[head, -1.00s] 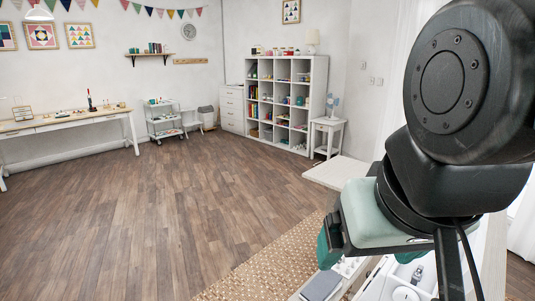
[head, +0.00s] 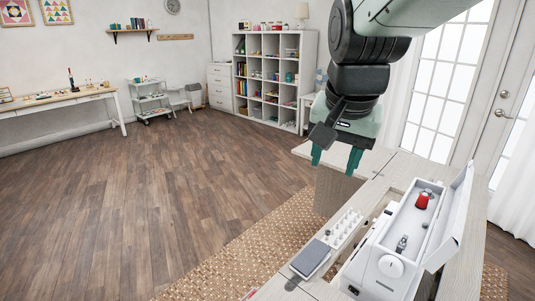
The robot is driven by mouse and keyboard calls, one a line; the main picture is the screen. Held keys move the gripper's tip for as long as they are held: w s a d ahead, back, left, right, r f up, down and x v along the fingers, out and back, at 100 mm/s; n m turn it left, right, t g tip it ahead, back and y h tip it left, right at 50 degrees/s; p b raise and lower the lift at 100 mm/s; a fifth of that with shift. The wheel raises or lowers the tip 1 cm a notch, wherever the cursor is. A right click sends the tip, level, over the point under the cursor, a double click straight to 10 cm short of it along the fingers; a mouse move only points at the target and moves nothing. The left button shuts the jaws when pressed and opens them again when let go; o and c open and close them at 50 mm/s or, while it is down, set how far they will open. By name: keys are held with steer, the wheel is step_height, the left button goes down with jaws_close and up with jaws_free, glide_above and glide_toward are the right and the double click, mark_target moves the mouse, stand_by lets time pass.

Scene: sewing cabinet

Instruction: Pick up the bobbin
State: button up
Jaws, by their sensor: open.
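I cannot tell for certain which thing is the bobbin. A small metallic piece (head: 402,243) sits in the open top of the white sewing machine (head: 388,267), and a red thread spool (head: 423,201) stands farther back there. A small dark piece (head: 327,233) lies beside a white rack with several pegs (head: 345,229), left of the machine. My gripper (head: 335,157) hangs above the cabinet's far left part, with its two teal fingers pointing down, apart and empty. It is clear of the machine and the rack.
The machine's white lid (head: 455,222) stands raised on the right. A grey flat box (head: 310,258) lies at the cabinet's near left. A woven rug (head: 235,262) lies on the floor to the left.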

steer(key=w+d+f+m, duration=0.2)
steer(key=w+f+m, duration=0.15)
steer(key=w, duration=0.45)
steer(key=m+g+h, duration=0.3)
steer(key=m+h, duration=0.1)
steer(key=m, duration=0.2)
glide_above(328, 232)
steer(key=a, duration=0.3)
step_height(328, 232, down, 31)
steer(key=shift+s+x, duration=0.15)
steer(key=shift+x, duration=1.45)
steer(key=shift+s+x, duration=0.1)
steer(key=shift+x, duration=1.45)
steer(key=shift+a, duration=0.15)
jaws_close()
